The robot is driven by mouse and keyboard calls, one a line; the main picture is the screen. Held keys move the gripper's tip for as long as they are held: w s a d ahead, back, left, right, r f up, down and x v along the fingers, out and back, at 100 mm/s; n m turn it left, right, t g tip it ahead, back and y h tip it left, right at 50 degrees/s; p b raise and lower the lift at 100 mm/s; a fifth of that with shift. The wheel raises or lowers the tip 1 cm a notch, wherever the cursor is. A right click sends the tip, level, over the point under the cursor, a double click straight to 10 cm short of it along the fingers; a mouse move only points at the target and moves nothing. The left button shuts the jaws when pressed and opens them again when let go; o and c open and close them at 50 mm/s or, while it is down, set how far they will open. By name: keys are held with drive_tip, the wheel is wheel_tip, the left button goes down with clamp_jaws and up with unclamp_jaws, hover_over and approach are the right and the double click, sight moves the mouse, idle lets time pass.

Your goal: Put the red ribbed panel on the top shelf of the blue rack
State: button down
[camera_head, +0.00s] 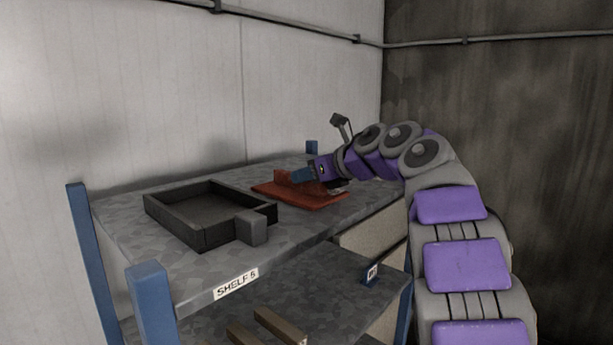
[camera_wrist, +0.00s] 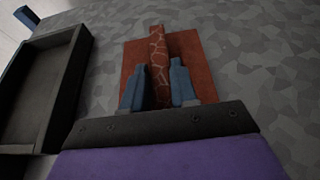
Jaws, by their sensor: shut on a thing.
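The red ribbed panel (camera_head: 313,197) is a flat red plate with an upright rib. It lies at or just above the surface of the rack's top shelf (camera_head: 305,232), right of the dark tray; I cannot tell if it bears fully on the shelf. My gripper (camera_head: 301,175) comes in from the right, with its blue fingers shut on the rib. In the wrist view the panel (camera_wrist: 196,55) shows flat over the grey shelf, and its pale-veined rib stands between the fingers of my gripper (camera_wrist: 159,86). The fingers and gripper body hide the panel's near part.
A dark open tray (camera_head: 172,212) with a grey block on its corner stands left on the top shelf. Blue posts (camera_head: 152,305) rise at the rack's corners. A lower shelf (camera_head: 325,285) holds brown bars. Walls stand behind. Bare shelf shows in front of the panel.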

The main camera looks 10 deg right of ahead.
drive_tip(key=shift+s, duration=0.1)
drive_tip(key=c, duration=0.9)
unclamp_jaws()
drive_tip(key=shift+a, duration=0.2)
